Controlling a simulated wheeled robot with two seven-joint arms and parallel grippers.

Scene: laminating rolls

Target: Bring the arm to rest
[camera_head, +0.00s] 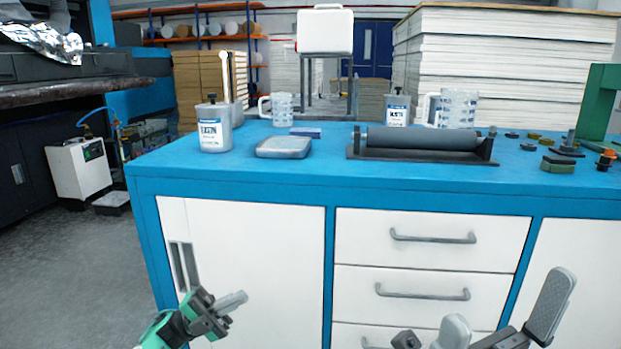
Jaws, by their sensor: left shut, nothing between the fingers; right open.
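My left gripper (236,302) hangs low in front of the white cabinet door, below the blue bench top. Its fingers are together with nothing between them. My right gripper (500,322) is at the bottom right, in front of the drawers, with its two fingers wide apart and nothing between them. Part of it is cut off by the lower edge of the picture. Both grippers appear apart from the bench (300,187). A dark grey laminating roll (420,140) lies in its black stand on the bench top.
On the bench stand a white bottle (214,130), a second bottle (397,110), clear mugs (282,110) and a grey tray (284,147). Several small dark parts (558,164) lie at the right by a green frame (600,105). Drawer handles (432,238) stick out in front. Floor at left is open.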

